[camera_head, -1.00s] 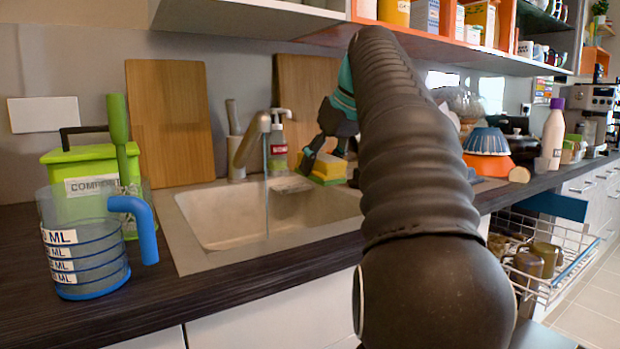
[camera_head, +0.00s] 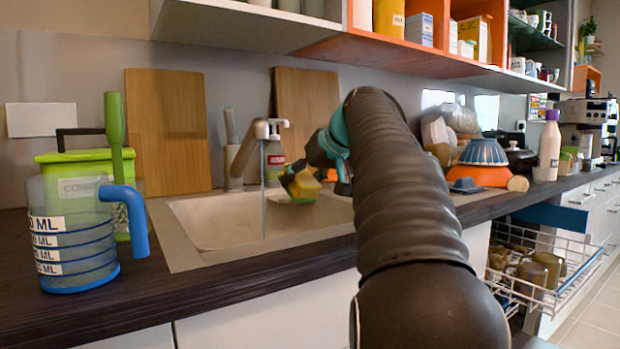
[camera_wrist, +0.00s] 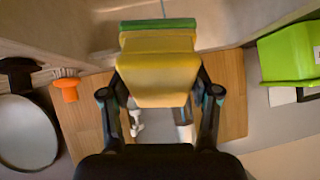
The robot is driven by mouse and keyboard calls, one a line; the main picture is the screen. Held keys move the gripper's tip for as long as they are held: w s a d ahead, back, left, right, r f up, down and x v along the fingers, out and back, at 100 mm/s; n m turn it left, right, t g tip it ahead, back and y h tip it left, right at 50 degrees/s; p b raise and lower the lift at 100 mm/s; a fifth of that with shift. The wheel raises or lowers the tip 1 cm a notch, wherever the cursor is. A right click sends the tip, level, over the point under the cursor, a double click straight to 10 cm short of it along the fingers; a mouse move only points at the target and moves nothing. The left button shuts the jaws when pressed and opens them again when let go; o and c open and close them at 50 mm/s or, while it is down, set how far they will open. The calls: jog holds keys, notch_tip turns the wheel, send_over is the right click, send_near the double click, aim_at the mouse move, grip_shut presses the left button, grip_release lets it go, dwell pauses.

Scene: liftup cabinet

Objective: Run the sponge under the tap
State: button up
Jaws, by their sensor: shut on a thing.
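The yellow sponge with a green face (camera_head: 303,187) is tilted over the right part of the sink. My gripper (camera_head: 318,165) is shut on it, and in the wrist view my gripper's fingers (camera_wrist: 160,95) flank the sponge (camera_wrist: 158,70) on both sides. The tap (camera_head: 250,150) stands at the back of the sink. A thin stream of water (camera_head: 263,195) falls from it into the basin. The sponge is a short way to the right of the stream, apart from it in the head view. The sink (camera_head: 225,225) is pale and shows no objects on its visible floor.
A clear measuring jug (camera_head: 70,235) and a green compost bin (camera_head: 75,157) stand left of the sink. Cutting boards (camera_head: 165,130) lean on the wall.

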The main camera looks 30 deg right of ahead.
aim_at(308, 177)
jog(key=w+a+f+p, duration=0.2)
jog(key=w+a, duration=0.1)
jog(key=w, duration=0.6)
jog(key=shift+a, duration=0.25)
dwell(0.7)
jog(key=shift+s+d+b, duration=0.45)
jog(key=shift+s+d, duration=0.05)
jog(key=shift+s, duration=0.75)
jog(key=shift+s+d+b, duration=0.45)
jog(key=shift+s, duration=0.85)
jog(key=shift+s+d+b, duration=0.45)
jog(key=shift+s+d, duration=0.05)
jog(key=shift+s, duration=0.75)
jog(key=shift+r, duration=0.1)
jog(key=shift+p+v, duration=0.5)
jog(key=shift+v, duration=0.7)
jog(key=shift+d+p+v, duration=0.2)
jog(key=shift+p+v, duration=0.15)
jog(key=shift+v, duration=0.65)
jog(key=shift+d+p+v, duration=0.15)
jog(key=shift+p+v, duration=0.2)
jog(key=shift+v, duration=0.6)
